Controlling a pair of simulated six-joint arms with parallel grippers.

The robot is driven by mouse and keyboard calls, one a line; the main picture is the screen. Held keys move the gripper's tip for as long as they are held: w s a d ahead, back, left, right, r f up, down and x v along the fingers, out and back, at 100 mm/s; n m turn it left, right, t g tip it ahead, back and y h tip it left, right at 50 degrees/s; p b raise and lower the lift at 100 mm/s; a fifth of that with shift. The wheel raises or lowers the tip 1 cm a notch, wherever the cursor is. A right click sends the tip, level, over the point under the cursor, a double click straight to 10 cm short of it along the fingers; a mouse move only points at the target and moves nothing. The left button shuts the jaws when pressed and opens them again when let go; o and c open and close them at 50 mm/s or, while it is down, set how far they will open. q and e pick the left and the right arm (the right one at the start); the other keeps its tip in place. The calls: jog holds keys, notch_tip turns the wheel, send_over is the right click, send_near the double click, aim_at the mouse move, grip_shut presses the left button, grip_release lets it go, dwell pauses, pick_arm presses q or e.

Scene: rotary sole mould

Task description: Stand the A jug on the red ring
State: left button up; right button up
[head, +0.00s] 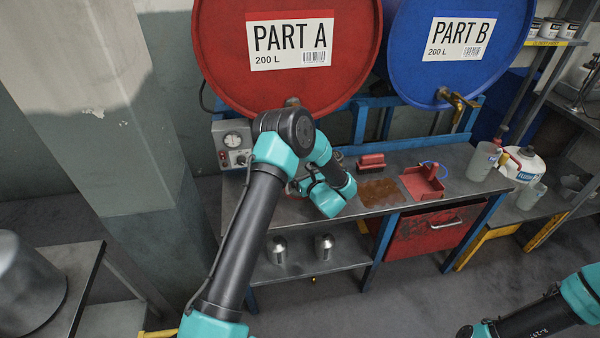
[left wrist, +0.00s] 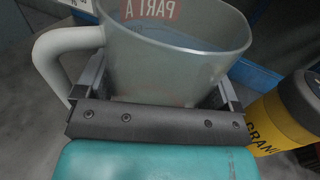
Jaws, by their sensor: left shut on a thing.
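The A jug (left wrist: 178,65) is a translucent grey jug with a pale handle on its left in the left wrist view. My left gripper (left wrist: 160,88) is shut on the jug, one finger on each side. In the head view my left arm reaches to the bench below the red drum, and its wrist hides most of the jug and the gripper. I cannot make out the red ring; a little red shows behind my wrist. My right gripper is out of view; only part of that arm shows at the lower right.
The red PART A drum (head: 290,85) and blue PART B drum (head: 455,75) stand behind the steel bench (head: 452,186). On the bench are a red brush (head: 371,161), a brown stain, a red holder (head: 423,183) and a grey jug (head: 483,162).

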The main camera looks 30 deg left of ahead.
pick_arm(q)
jog(key=o, duration=0.8)
jog(key=v, duration=1.7)
jog(key=shift+d, duration=0.25)
